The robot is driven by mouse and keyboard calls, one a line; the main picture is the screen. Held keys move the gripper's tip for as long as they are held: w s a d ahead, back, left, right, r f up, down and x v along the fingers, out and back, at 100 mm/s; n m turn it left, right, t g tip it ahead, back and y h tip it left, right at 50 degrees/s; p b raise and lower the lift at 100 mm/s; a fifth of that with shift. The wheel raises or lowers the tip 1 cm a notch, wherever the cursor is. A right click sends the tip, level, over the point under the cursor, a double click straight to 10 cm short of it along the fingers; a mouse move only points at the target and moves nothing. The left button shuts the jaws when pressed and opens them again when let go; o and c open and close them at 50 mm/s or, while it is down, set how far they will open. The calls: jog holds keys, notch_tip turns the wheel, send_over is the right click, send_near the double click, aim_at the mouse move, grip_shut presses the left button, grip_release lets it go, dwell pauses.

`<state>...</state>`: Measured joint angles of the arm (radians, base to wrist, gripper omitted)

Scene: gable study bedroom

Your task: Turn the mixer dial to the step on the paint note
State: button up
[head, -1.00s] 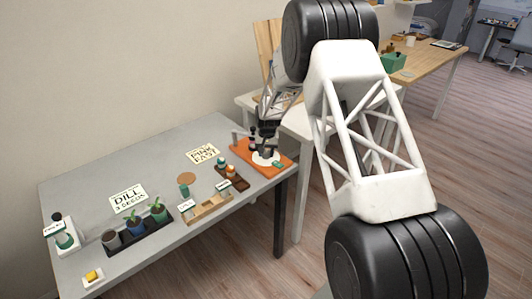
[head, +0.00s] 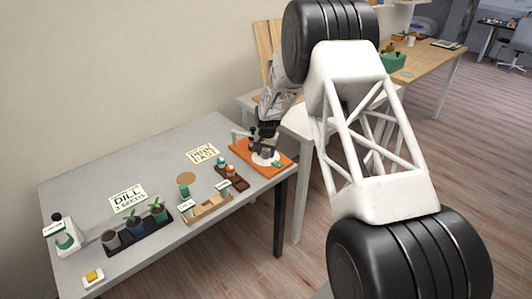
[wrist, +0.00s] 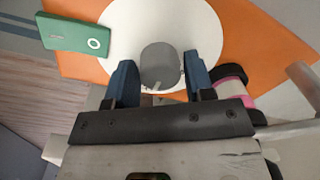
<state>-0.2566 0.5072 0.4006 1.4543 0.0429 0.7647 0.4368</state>
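The mixer dial is a grey round knob (wrist: 160,66) with a pale mark at its lower edge, on a white disc (wrist: 205,30) on an orange board (wrist: 262,50). In the head view my gripper (head: 263,147) is low over this board (head: 242,141) and hides most of the knob. In the wrist view its two blue fingers (wrist: 161,80) stand on either side of the knob. A thin gap shows at the right finger; contact at the left is unclear. The paint note (head: 203,154) reads "PINK FAST" and lies left of the board.
A green block with a white ring (wrist: 75,34) lies at the disc's edge. A black, white and pink stacked item (wrist: 232,88) is right of the fingers. A brown tray (head: 232,178), a wooden box (head: 208,208) and potted plants (head: 137,227) stand further left.

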aim_at(267, 152)
jog(key=shift+o, duration=1.2)
jog(key=shift+d+r, duration=0.15)
jog(key=shift+r, duration=3.75)
